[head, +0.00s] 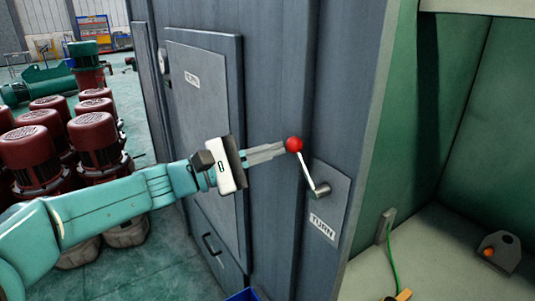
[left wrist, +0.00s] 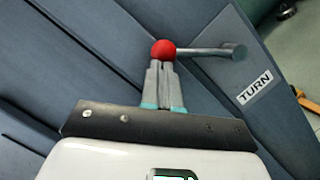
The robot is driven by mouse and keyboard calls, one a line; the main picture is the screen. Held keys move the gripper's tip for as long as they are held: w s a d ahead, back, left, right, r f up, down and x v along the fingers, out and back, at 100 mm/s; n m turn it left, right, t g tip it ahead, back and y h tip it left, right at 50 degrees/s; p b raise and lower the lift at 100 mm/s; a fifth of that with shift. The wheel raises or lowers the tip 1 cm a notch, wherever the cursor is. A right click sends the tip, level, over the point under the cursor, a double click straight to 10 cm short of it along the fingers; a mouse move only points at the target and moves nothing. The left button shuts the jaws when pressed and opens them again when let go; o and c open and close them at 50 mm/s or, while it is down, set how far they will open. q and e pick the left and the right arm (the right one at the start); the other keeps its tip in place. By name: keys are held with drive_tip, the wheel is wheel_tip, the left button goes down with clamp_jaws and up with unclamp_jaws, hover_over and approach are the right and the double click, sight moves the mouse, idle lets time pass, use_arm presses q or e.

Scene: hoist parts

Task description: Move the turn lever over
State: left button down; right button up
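The turn lever is a thin metal crank with a red ball knob (head: 294,144) on its upper end. Its arm slopes down to a round hub (head: 319,189) on a grey plate marked TURN (head: 322,226). The knob (left wrist: 163,50) and the lever arm (left wrist: 205,51) also show in the left wrist view. My left gripper (head: 284,149) reaches in from the left with its fingertips at the knob. My right gripper is out of view.
A grey cabinet has a panel door (head: 205,130) left of the lever. To the right is an open green-walled bay (head: 440,130) with a green cable (head: 393,262) and a small bracket (head: 499,251). Several red motors (head: 35,150) stand at the left.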

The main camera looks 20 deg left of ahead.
use_arm(q)
drive_tip(key=shift+s+d+r+m+g+b, duration=0.2)
drive_tip(key=shift+s+d+r+m+b, duration=0.2)
drive_tip(key=shift+m, duration=0.35)
drive_tip(key=shift+s+d+r+m+g+b, duration=0.25)
drive_tip(key=shift+r+m+b, duration=0.25)
drive_tip(key=shift+m, duration=0.25)
drive_tip(key=d+m, duration=0.1)
drive_tip(key=s+d+r+m+y+b, duration=0.1)
drive_tip(key=m, duration=0.1)
drive_tip(key=s+d+r+m+g+b, duration=0.1)
drive_tip(key=m, duration=0.1)
drive_tip(key=shift+s+d+r, duration=0.2)
drive_tip(key=shift+d, duration=0.05)
drive_tip(key=s+d+f+m+y+b, duration=0.1)
drive_tip(key=s+d+m+y+b, duration=0.2)
drive_tip(key=s+d+m, duration=0.2)
drive_tip(key=shift+d+m, duration=0.65)
drive_tip(key=shift+m, duration=0.35)
